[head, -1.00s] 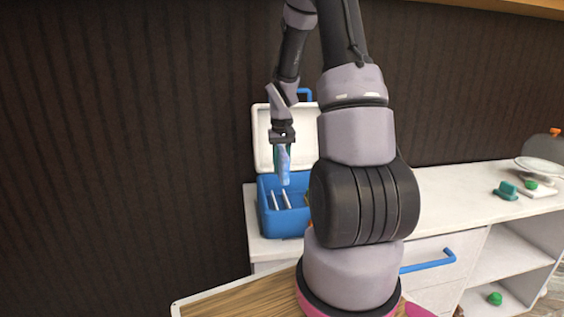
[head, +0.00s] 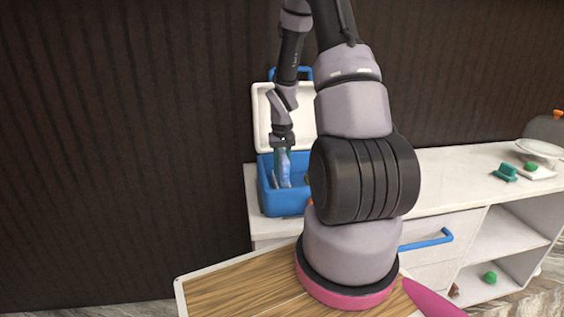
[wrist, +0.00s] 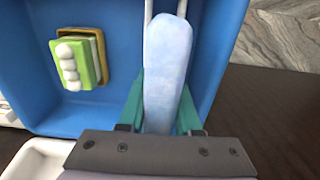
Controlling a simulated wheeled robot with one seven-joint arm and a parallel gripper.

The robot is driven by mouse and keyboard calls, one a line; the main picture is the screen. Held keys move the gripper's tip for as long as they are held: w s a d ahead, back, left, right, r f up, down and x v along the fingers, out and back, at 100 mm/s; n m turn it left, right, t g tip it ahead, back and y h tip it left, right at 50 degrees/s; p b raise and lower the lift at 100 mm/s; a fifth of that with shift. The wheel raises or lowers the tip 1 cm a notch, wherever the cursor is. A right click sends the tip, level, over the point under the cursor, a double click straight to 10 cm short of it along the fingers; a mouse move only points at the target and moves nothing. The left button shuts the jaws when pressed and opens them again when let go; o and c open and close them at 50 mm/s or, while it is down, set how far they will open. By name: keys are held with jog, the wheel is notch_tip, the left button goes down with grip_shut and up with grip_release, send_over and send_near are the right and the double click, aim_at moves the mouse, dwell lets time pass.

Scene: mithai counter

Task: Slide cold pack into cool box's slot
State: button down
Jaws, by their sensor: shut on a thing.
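The cold pack (wrist: 168,75) is a pale blue slab held upright between the teal fingers of my gripper (wrist: 160,105) in the wrist view. In the head view the cold pack (head: 284,168) hangs below my gripper (head: 282,150), its lower part down within the open blue cool box (head: 285,204). The slot shows in the wrist view as two white rails (wrist: 149,14) at the far end of the pack, which lies between them in the picture. How deep the pack sits there is hidden. The cool box's blue inner floor (wrist: 105,18) also shows in the wrist view.
A green and white block-like item (wrist: 80,60) lies inside the cool box, left of the pack. The white lid (head: 268,115) stands open behind. On the white counter (head: 450,178) at right are a green object (head: 504,173) and a plate (head: 540,147).

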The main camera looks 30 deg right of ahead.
aim_at(282, 153)
jog(key=shift+f, duration=1.35)
jog(key=shift+s+a+f, duration=0.1)
jog(key=shift+s+f, duration=0.3)
jog(key=shift+f, duration=0.3)
jog(key=c, duration=0.5)
grip_release()
jog(key=shift+s, duration=0.1)
jog(key=r, duration=1.2)
jog(key=shift+w+r, duration=0.1)
jog(key=shift+w, duration=0.2)
